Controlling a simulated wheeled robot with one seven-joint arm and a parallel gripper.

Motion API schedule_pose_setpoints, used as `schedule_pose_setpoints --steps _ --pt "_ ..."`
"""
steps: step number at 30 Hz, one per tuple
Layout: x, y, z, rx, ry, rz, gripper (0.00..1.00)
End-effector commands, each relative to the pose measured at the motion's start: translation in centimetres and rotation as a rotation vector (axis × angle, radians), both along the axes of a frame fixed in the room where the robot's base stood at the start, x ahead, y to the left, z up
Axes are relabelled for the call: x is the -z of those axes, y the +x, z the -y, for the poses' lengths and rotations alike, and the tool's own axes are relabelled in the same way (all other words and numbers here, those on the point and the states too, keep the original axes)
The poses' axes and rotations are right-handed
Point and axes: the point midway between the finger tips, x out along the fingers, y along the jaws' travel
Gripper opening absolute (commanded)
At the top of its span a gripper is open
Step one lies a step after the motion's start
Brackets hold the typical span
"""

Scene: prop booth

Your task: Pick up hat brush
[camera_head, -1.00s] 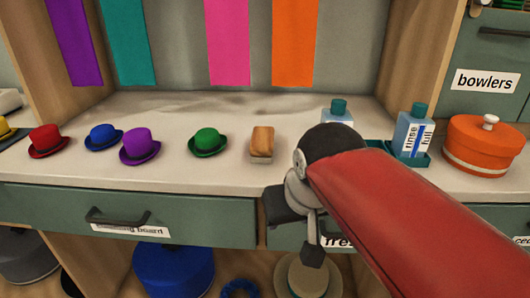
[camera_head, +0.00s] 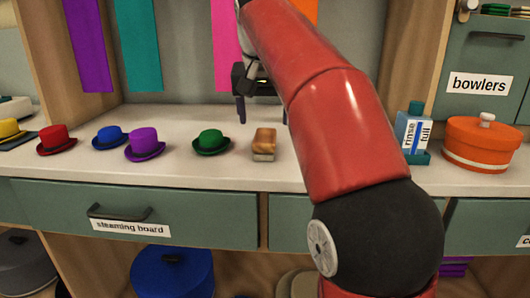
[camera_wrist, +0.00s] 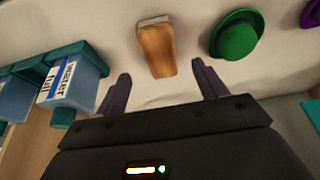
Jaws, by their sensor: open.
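The hat brush (camera_head: 264,144), a small block with a tan wooden back and pale bristles below, lies on the counter to the right of the green hat. It also shows in the wrist view (camera_wrist: 156,48), just beyond the fingers and roughly between their lines. My gripper (camera_head: 262,116) is open and empty, above the counter behind the brush in the head view. In the wrist view its two dark fingers (camera_wrist: 162,86) are spread wide, apart from the brush. My red arm hides part of the counter to the right.
A green hat (camera_head: 211,142) stands close left of the brush, with purple (camera_head: 144,144), blue (camera_head: 109,137), red (camera_head: 56,140) and yellow hats further left. A bottle (camera_head: 412,132) and an orange box (camera_head: 482,143) stand at right. Ribbons (camera_head: 139,45) hang behind. The counter before the brush is clear.

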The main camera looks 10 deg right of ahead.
Motion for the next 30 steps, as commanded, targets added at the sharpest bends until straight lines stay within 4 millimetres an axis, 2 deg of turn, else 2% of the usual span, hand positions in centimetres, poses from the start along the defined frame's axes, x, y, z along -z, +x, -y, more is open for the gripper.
schedule_pose_setpoints --steps 13,21,30 --pt "3.2 1.7 0.4 0.010 -0.001 -0.001 0.71" --pt "6.8 3.2 0.9 0.009 -0.001 0.000 0.71" --pt "7.0 3.4 1.0 0.009 -0.001 0.001 0.71"
